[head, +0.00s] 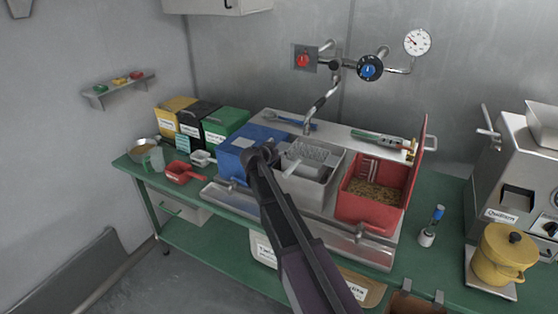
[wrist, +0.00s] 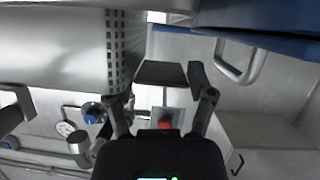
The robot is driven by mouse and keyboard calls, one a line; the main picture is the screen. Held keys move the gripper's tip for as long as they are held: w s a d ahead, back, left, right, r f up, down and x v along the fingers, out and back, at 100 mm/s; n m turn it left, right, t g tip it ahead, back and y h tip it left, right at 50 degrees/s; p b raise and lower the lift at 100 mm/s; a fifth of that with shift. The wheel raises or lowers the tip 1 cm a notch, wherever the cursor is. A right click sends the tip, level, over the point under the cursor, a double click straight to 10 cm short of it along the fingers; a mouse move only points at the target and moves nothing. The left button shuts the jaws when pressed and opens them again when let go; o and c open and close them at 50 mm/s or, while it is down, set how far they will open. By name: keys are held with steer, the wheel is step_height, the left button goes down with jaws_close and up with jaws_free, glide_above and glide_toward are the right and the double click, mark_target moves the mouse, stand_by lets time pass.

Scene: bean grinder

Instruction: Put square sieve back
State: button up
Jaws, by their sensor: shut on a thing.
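The square sieve (head: 309,152) is a grey metal piece with a perforated face, in the head view at the grey metal bin left of the red bin. In the wrist view its large grey body and rows of holes (wrist: 125,48) fill the upper left, close to the fingers. My gripper (head: 268,154) is beside the sieve's left side, near the blue box. The exact part held is hidden, and I cannot tell whether the sieve touches the bin.
The blue box (head: 238,150) stands just left of my gripper. The grey bin (head: 322,190) and the red bin (head: 371,207) with brown grains stand right. A curved tap (head: 318,105) rises behind. A machine (head: 510,180) and yellow pot (head: 503,255) are far right.

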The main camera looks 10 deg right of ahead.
steer(key=shift+f+b, duration=1.25)
steer(key=shift+f, duration=0.25)
steer(key=shift+f+b, duration=0.6)
steer(key=o, duration=1.3)
steer(key=shift+r, duration=0.15)
steer(key=shift+r+p+v, duration=0.25)
steer(key=shift+p+v, duration=1.2)
steer(key=shift+v, duration=1.65)
steer(key=shift+r+p+v, duration=0.2)
steer(key=shift+p+v, duration=1.25)
steer(key=shift+v, duration=1.65)
